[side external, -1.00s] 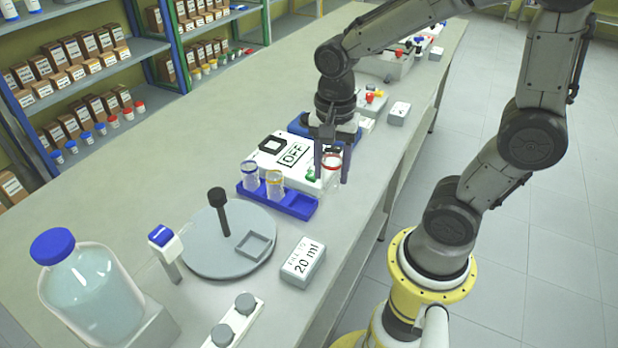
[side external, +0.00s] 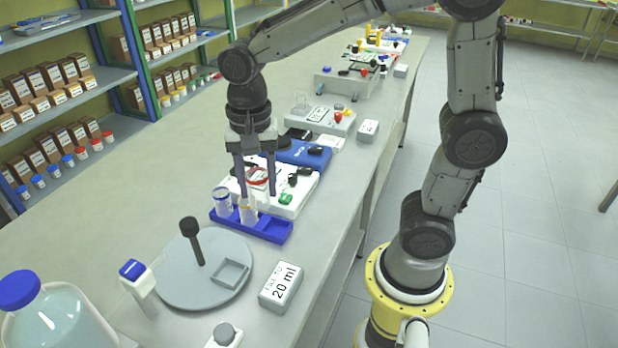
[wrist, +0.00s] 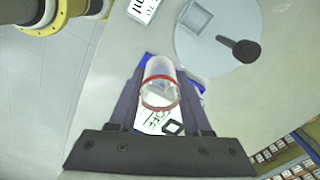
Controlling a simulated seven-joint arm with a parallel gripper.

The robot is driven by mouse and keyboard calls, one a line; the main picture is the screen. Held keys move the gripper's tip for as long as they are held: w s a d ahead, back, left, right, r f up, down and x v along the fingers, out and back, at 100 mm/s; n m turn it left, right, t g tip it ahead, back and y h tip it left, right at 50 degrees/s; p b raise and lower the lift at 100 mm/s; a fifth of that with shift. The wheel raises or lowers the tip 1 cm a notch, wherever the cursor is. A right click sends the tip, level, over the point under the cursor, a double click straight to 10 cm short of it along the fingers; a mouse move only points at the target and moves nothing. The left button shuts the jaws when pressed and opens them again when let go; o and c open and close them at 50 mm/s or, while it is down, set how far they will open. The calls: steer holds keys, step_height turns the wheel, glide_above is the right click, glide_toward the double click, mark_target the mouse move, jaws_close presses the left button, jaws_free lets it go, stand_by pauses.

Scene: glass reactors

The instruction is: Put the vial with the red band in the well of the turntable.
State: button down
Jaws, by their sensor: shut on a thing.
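The vial with the red band (wrist: 162,80) is clear glass and sits between the fingers of my gripper (wrist: 160,92) in the wrist view. In the side view, my gripper (side external: 257,192) is shut on it, above the blue rack and in front of the white device; the fingers partly hide the vial. The grey round turntable (side external: 185,284) stands left of and nearer than the gripper, with a black upright knob (side external: 193,240). Its well (side external: 231,274) is an empty square frame. The turntable (wrist: 220,68) and well (wrist: 196,18) also show in the wrist view.
The blue rack (side external: 276,232) holds two other vials, one blue-banded (side external: 222,202) and one yellow-banded (side external: 248,211). A 20 ml label block (side external: 281,287) stands right of the turntable. A blue-capped stick-like item (side external: 137,280) and a large bottle (side external: 50,322) stand left.

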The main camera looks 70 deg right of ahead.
steer(key=shift+w+a+f+n, duration=0.45)
steer(key=shift+w+a+f, duration=0.1)
steer(key=shift+a+f, duration=1)
steer(key=shift+w+a+f+n, duration=0.5)
steer(key=shift+a+f, duration=0.95)
steer(key=shift+f, duration=0.15)
steer(key=shift+w+a+f+n, duration=0.45)
steer(key=shift+w+a+f, duration=0.1)
steer(key=shift+a+f, duration=1)
steer(key=shift+f, duration=1.55)
steer(key=shift+c, duration=1.3)
jaws_free()
steer(key=shift+o, duration=1.3)
